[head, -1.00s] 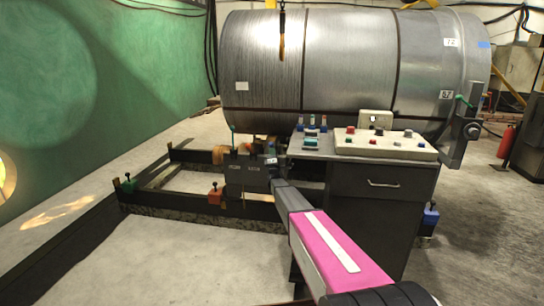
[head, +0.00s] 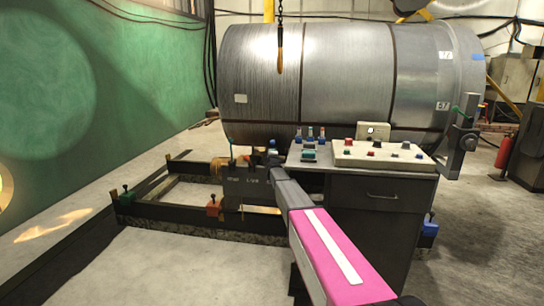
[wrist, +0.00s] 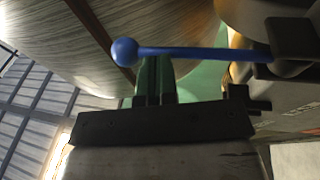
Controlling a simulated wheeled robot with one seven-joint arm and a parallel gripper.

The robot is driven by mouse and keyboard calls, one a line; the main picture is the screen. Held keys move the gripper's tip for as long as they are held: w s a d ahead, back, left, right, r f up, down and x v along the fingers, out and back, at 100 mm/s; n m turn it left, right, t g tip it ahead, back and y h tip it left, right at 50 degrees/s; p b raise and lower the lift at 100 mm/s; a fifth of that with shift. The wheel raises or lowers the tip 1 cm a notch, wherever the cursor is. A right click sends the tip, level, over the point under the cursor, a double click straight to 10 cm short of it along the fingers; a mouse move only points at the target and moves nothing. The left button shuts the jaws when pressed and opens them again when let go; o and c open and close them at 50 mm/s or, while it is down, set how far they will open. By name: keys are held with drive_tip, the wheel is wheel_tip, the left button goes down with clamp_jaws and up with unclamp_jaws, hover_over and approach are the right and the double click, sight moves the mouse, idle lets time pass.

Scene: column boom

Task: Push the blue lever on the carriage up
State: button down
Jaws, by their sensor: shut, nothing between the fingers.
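The blue lever (wrist: 195,53) has a round ball end and a straight rod. In the wrist view it runs across the picture from the ball on the left to a dark bracket on the right. In the head view its blue tip (head: 272,143) stands above the dark carriage (head: 236,188). My gripper (wrist: 155,68) is shut and empty, its fingers crossing the rod near the ball. Contact cannot be told for certain. In the head view my gripper (head: 273,160) is at the carriage's right end, just below the blue tip, and hides the lever's lower part.
A large metal drum (head: 340,80) fills the space behind the carriage. A control console (head: 384,153) on a dark cabinet stands close to the right of my arm. A green lever (head: 231,152) rises at the carriage's left. A hook (head: 280,52) hangs in front of the drum.

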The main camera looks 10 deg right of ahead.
drive_tip(key=shift+w+d+r, duration=0.15)
drive_tip(key=shift+w+r, duration=0.05)
drive_tip(key=shift+w, duration=0.35)
